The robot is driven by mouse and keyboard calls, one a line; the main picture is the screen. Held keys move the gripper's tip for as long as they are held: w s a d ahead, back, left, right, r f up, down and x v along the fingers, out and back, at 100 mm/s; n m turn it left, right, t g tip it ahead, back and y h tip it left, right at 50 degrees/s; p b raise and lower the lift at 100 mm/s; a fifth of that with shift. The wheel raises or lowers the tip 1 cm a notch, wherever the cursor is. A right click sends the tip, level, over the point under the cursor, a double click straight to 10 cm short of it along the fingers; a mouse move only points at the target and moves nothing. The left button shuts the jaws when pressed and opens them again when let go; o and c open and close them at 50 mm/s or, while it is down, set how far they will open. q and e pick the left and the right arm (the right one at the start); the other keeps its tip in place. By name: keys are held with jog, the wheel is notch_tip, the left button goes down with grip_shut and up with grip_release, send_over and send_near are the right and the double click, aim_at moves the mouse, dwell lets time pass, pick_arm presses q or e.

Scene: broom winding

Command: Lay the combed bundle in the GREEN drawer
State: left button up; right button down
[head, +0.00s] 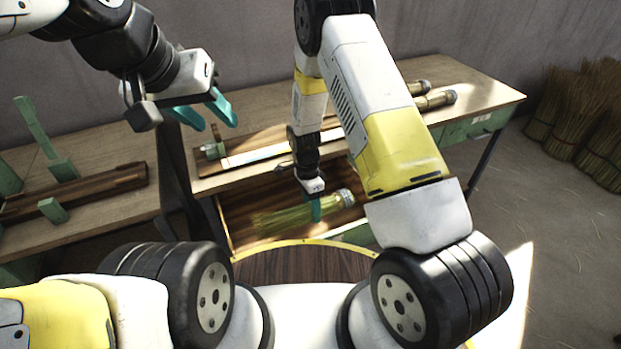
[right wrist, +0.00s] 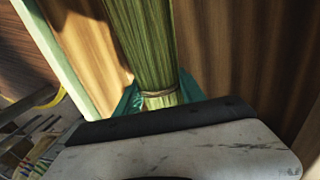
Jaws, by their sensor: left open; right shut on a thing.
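The combed bundle (head: 285,218) is a green-yellow sheaf of straw with a pale banded end at the right. My right gripper (head: 315,208) is shut on it near the middle. In the right wrist view the bundle (right wrist: 148,42) passes between the teal fingers, with a tie around it. It lies level over the brown floor of an open drawer (head: 237,202); I cannot tell whether it touches the floor. A pale green drawer edge (right wrist: 45,38) shows in the right wrist view. My left gripper (head: 212,115) is open and empty above the left side of the bench.
The bench (head: 490,90) carries more banded bundles (head: 436,99) behind my right arm. A closed green drawer (head: 475,124) is at its right end. A left table (head: 110,205) holds a wooden rack with green posts (head: 38,130). Straw sheaves (head: 590,120) stand at the far right.

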aim_at(312, 229)
jog(key=shift+f, duration=3.15)
jog(key=c, duration=0.6)
grip_release()
jog(key=shift+w+a+r, duration=0.1)
jog(key=shift+w+r, duration=0.15)
jog(key=shift+r, duration=1.05)
jog(key=shift+w+a+r, duration=0.15)
jog(key=shift+w+r, duration=0.05)
jog(key=shift+r, duration=1.05)
jog(key=shift+w+a+r, duration=0.1)
jog(key=shift+w+r, duration=0.15)
jog(key=shift+r, duration=1.05)
